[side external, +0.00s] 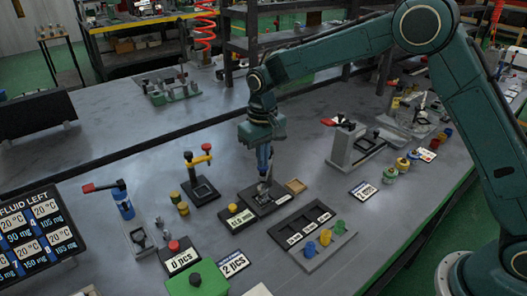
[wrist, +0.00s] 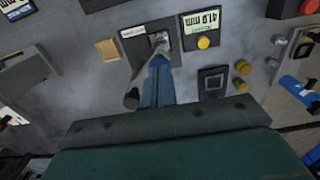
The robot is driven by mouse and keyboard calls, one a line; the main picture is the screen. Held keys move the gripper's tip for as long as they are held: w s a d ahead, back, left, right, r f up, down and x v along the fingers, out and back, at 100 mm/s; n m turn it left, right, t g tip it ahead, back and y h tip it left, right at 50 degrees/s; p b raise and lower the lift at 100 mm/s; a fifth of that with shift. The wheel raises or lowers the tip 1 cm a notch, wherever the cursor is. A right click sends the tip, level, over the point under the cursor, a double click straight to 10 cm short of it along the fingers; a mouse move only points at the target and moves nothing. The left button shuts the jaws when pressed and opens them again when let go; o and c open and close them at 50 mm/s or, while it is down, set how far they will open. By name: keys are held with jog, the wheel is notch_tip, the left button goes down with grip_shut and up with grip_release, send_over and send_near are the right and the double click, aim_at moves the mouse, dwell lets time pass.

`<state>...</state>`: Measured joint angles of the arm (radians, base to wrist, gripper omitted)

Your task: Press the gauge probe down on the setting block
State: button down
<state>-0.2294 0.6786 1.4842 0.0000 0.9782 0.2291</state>
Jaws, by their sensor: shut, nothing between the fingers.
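My gripper (side external: 264,172) points straight down over a dark gauge base (side external: 283,199). In the wrist view its blue fingers (wrist: 160,62) are together and empty, with the tips at a small grey metal part (wrist: 158,41) on that base (wrist: 134,44). This looks like the gauge probe and setting block, but the fingers hide most of it. I cannot tell whether the tips touch it. A dark rounded post (wrist: 131,98) rises beside the fingers. A readout (wrist: 200,20) in mm stands next to the base, with a yellow button (wrist: 203,42); its digits are hard to read.
A tan square block (side external: 296,186) lies right of the base. A dark slotted tray (side external: 304,228) and coloured knobs (side external: 325,237) are in front.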

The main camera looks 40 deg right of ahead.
jog(key=shift+r, duration=1.25)
jog(key=shift+r, duration=0.1)
jog(key=shift+s+d+r, duration=0.1)
jog(key=shift+s+r, duration=0.05)
jog(key=shift+r, duration=0.05)
jog(key=s+d+r+t, duration=0.1)
jog(key=s+d+r, duration=0.3)
jog(key=s+r, duration=0.3)
jog(key=s+d+r+t, duration=0.2)
jog(key=s+d+r, duration=0.2)
jog(key=s+r, duration=0.35)
jog(key=s+d+t, duration=0.1)
jog(key=s+d, duration=0.1)
jog(key=s, duration=0.7)
jog(key=s+d+t, duration=0.1)
jog(key=s, duration=0.9)
jog(key=shift+d+f+t, duration=0.3)
jog(key=shift+d+f, duration=0.1)
